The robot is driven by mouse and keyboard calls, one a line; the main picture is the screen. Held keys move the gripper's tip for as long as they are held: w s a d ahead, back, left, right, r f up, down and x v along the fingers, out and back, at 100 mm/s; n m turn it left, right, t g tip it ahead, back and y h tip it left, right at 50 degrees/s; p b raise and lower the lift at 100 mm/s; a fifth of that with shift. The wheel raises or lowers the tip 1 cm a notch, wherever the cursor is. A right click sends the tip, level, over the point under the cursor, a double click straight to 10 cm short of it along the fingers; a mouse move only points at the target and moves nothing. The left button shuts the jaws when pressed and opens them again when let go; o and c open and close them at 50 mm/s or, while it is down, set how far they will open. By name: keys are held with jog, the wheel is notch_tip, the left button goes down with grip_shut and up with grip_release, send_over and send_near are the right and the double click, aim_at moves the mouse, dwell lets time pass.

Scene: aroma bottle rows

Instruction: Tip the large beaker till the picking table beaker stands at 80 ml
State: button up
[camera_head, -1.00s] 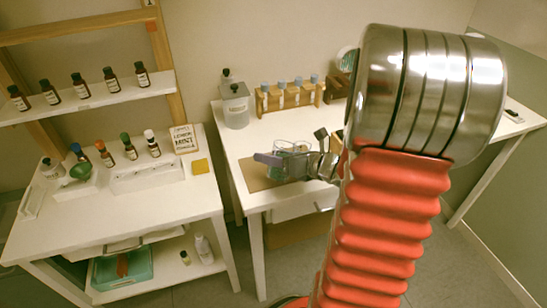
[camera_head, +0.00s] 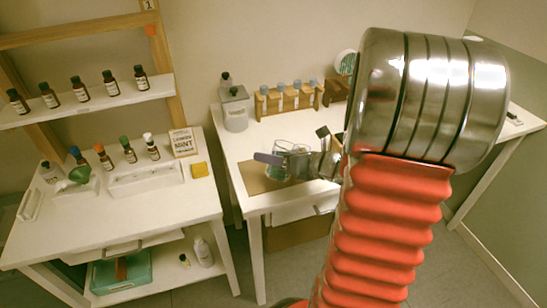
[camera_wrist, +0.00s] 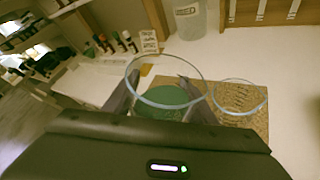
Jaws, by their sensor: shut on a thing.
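My gripper (camera_wrist: 155,88) is shut on a clear glass beaker with green liquid (camera_wrist: 164,103), one finger on each side. I take this to be the large beaker. A second clear beaker (camera_wrist: 240,98) is just to its right, over the brown mat, and looks empty from here. I cannot read a level on it. In the head view, my gripper (camera_head: 283,160) reaches in from the right over the mat (camera_head: 256,181). The glass (camera_head: 292,147) there overlaps, with teal liquid low down, so I cannot separate the two beakers surely.

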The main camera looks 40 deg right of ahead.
aim_at(276, 144)
jog(key=shift+d+r, duration=0.15)
jog(key=shift+r, duration=0.35)
dwell(0.5)
jog(key=shift+w+d+r+m+y, duration=0.1)
jog(key=shift+d+r+m+y, duration=0.2)
jog(key=shift+r+m, duration=0.15)
jog(key=shift+w+d+r+m+y, duration=0.1)
jog(key=shift+d+r+m+y, duration=0.15)
jog(key=shift+r+m+y, duration=0.15)
dwell(1.2)
jog(key=shift+d+r+m+y, duration=0.1)
jog(key=shift+r+m+y, duration=0.2)
jog(key=shift+r+m, duration=0.2)
jog(key=shift+f+m+y, duration=0.3)
jog(key=shift+f+m, duration=0.05)
jog(key=shift+m, duration=0.3)
dwell(0.5)
jog(key=shift+r+m+y, duration=0.3)
jog(key=shift+r+m, duration=0.1)
dwell(2.9)
